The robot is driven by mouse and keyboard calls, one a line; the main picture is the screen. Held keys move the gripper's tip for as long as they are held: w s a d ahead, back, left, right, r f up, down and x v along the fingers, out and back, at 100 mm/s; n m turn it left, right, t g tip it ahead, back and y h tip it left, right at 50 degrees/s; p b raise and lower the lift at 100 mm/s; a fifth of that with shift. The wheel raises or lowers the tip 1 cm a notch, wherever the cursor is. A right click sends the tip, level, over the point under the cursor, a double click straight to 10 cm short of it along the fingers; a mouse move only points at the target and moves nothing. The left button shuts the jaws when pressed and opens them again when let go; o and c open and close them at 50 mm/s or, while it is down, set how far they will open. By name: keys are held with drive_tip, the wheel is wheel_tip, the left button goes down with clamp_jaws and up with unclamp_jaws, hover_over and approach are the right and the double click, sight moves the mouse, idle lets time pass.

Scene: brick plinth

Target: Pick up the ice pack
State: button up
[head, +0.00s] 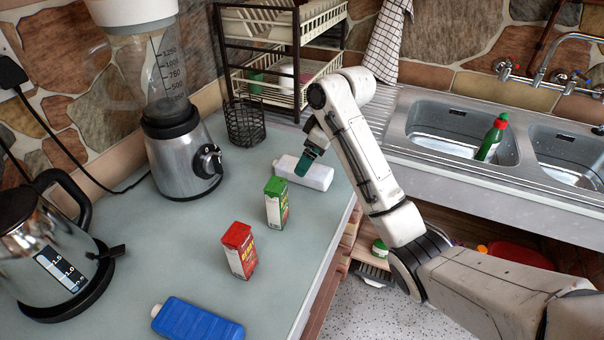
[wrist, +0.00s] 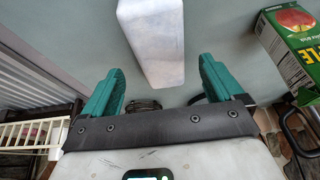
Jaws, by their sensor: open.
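A white, smooth, oblong pack (head: 303,172) lies flat on the counter below the dish rack. A blue ridged flat pack (head: 198,321) with a white cap lies at the near edge of the picture. Either could be the ice pack; the frames do not settle which. My gripper (head: 304,161), with teal fingers, is at the white pack and hides part of it. In the wrist view the white pack (wrist: 152,40) shows ahead of and between the open fingers, with a gap to each.
A green carton (head: 276,203) and a red carton (head: 239,250) stand near the white pack. A black mesh cup (head: 244,122), a blender (head: 182,150) and a dish rack (head: 262,60) stand behind. The sink (head: 440,145) is right; a kettle (head: 45,245) is left.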

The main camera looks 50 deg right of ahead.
drive_tip(key=shift+x, duration=2.7)
drive_tip(key=shift+a, duration=0.15)
drive_tip(key=shift+r, duration=0.1)
drive_tip(key=shift+c, duration=0.4)
drive_tip(key=shift+w, duration=0.1)
drive_tip(key=c, duration=1.2)
